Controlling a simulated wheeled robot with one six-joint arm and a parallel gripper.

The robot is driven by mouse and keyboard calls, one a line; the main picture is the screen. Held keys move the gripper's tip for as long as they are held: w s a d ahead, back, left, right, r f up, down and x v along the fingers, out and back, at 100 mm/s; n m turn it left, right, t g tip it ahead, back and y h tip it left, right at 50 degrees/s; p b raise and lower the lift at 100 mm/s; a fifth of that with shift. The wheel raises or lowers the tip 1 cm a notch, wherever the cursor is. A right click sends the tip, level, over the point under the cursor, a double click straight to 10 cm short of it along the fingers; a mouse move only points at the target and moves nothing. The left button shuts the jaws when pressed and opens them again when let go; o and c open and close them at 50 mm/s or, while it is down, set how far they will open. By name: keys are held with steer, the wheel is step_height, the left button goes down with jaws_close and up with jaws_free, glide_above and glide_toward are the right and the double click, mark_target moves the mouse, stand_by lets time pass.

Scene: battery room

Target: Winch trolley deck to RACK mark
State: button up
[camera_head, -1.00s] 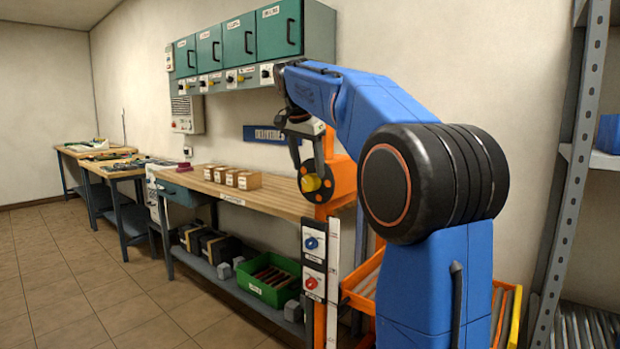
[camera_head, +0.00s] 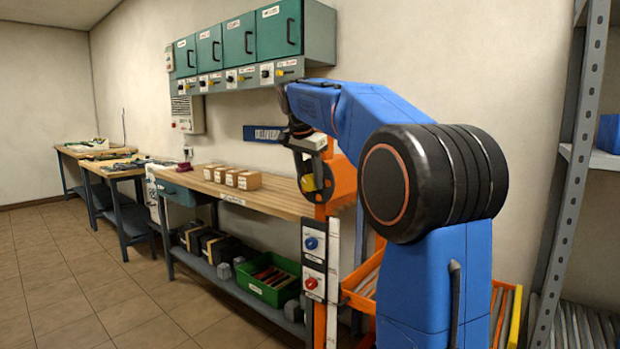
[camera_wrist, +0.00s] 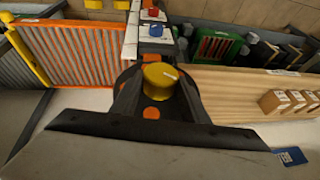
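The trolley winch is a dark wheel with orange spots (camera_head: 325,188) on an orange post, with a yellow knob (camera_head: 308,184) on its face. My gripper (camera_head: 307,172) reaches down to this knob. In the wrist view the yellow knob (camera_wrist: 160,80) stands between my two dark fingers, with little gap; whether they press on it I cannot tell. The orange-framed deck with grey rollers (camera_wrist: 75,50) is at the left there; in the head view the deck (camera_head: 362,285) is partly behind my arm. A white strip (camera_head: 333,265) runs down the post; no RACK mark is readable.
A blue knob (camera_head: 313,243) and a red knob (camera_head: 311,283) sit on the post's panel. The wooden workbench (camera_head: 275,200) with small boxes (camera_head: 243,180) adjoins it at the left. Grey shelving (camera_head: 570,170) stands at the right. The floor at left is clear.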

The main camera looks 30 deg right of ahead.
steer(key=shift+w+g, duration=0.25)
steer(key=shift+g, duration=0.25)
steer(key=shift+w+a+n+g+h, duration=0.1)
steer(key=shift+n+g+h, duration=0.3)
steer(key=shift+g, duration=0.5)
steer(key=shift+w+a+n+g+h, duration=0.1)
steer(key=shift+n+g+h, duration=0.1)
steer(key=shift+g+h, duration=0.5)
steer(key=o, duration=1.1)
steer(key=shift+c, duration=0.2)
